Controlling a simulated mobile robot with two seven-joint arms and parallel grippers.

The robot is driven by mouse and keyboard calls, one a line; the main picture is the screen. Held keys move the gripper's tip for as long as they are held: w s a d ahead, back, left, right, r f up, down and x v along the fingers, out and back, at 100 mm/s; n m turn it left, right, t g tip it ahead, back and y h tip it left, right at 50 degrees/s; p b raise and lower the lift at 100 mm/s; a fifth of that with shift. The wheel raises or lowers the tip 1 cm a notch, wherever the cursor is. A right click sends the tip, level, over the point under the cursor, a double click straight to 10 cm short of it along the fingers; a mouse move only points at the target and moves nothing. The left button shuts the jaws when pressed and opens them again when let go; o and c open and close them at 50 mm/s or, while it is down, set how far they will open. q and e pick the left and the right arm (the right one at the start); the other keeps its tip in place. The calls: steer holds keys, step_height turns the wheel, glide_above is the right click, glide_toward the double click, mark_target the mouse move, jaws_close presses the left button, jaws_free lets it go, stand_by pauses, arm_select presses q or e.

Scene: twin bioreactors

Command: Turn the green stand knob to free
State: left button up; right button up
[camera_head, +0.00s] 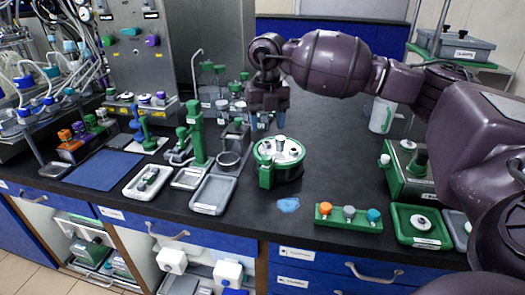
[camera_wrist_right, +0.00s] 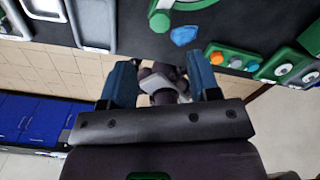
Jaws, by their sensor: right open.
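A green stand (camera_head: 197,140) with an upright green column rises from the bench left of centre. A green knob (camera_head: 182,132) sits at the left side of its column; its setting is too small to read. My right gripper (camera_head: 267,121) hangs with blue fingers pointing down, to the right of the stand and apart from it. Its fingers are spread with nothing between them; they also show in the wrist view (camera_wrist_right: 160,80). My left gripper is not in view.
A round green-and-white device (camera_head: 279,178) stands below my right gripper. A grey tray (camera_head: 213,195) lies in front of the stand. A green block with coloured knobs (camera_head: 348,225) and a green tray (camera_head: 398,237) lie at the front right. Bench is clear around a blue patch (camera_head: 288,205).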

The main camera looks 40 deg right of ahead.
mark_target(267, 157)
step_height(267, 157, down, 10)
steer(key=shift+r+b, duration=0.2)
steer(key=shift+b, duration=0.45)
steer(key=c, duration=0.9)
